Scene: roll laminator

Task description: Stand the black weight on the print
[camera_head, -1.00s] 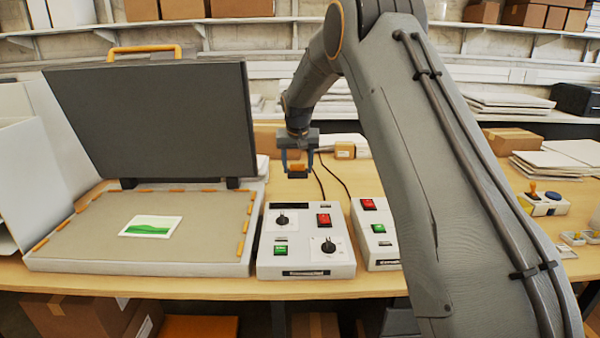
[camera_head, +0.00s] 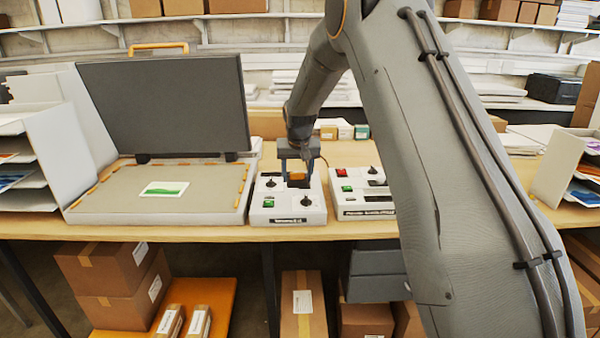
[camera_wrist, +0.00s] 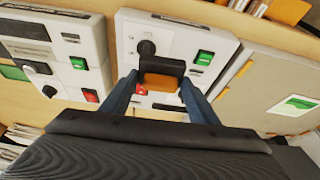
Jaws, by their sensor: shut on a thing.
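The black weight (camera_wrist: 162,66) with an orange part on it is held between the blue fingers of my gripper (camera_wrist: 160,92) in the wrist view. In the head view the weight (camera_head: 298,184) shows as a small dark and orange block. My gripper (camera_head: 297,176) is shut on it and appears over the white control box. The print (camera_head: 164,188), a white card with a green picture, lies flat on the grey-beige bed (camera_head: 110,205) to the left of my gripper. The print also shows at the right of the wrist view (camera_wrist: 297,104).
A dark lid (camera_head: 165,105) stands open behind the bed. The control box (camera_head: 285,212) with knobs and buttons sits right of the bed, and a second box (camera_head: 362,200) beside it. White paper trays (camera_head: 40,165) stand on the left. The bed around the print is clear.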

